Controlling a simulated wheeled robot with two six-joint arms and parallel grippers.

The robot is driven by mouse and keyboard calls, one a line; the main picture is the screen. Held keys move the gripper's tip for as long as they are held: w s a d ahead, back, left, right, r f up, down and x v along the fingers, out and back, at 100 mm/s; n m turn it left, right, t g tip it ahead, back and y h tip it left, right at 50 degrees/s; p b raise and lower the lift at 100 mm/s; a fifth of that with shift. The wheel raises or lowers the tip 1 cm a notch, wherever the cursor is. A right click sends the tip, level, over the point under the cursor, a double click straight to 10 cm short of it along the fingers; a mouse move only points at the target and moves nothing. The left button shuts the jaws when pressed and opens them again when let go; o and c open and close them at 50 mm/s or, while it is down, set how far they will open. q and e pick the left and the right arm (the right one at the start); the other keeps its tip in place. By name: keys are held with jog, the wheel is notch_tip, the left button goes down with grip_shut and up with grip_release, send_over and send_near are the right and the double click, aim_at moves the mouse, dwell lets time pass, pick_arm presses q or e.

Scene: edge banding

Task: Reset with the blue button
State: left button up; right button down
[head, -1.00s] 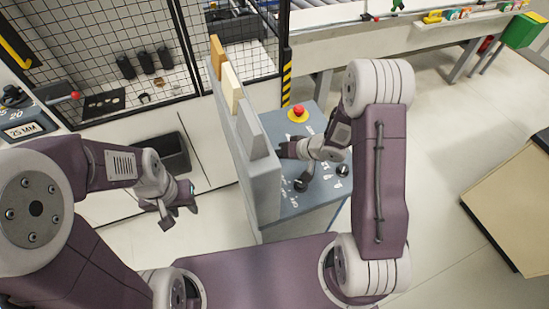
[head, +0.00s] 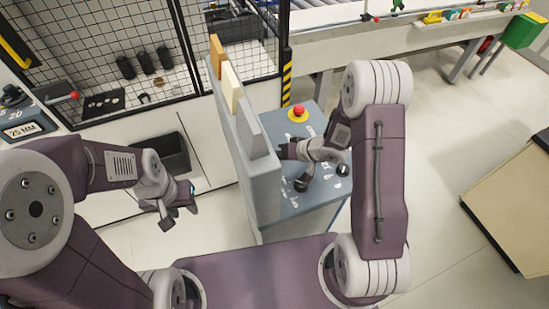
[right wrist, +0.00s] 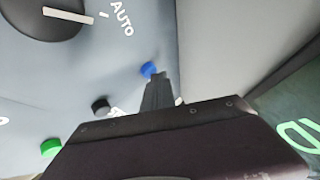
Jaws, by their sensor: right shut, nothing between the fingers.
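The blue button (right wrist: 149,69) shows in the right wrist view on the grey control panel (right wrist: 60,80). My right gripper (right wrist: 157,82) is shut and empty, with its fingertips right at the blue button; I cannot tell whether they press it or only reach it. In the head view the right gripper (head: 290,151) is over the grey panel top (head: 275,122), and the blue button is hidden there. My left gripper (head: 180,208) hangs in free air left of the panel, with its fingers apart and nothing between them.
A black button (right wrist: 100,106), a green button (right wrist: 50,147) and a black selector knob (right wrist: 45,14) marked AUTO share the panel. A red emergency button (head: 298,113) stands at its far end. Upright boards (head: 232,87) stand in the rack beside it.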

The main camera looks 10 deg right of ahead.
dwell(0.4)
jog(key=shift+r+p, duration=0.8)
jog(key=shift+p, duration=0.35)
jog(key=shift+r, duration=0.1)
notch_tip(320, 180, up, 5)
jog(key=p, duration=0.5)
jog(key=shift+p, duration=0.35)
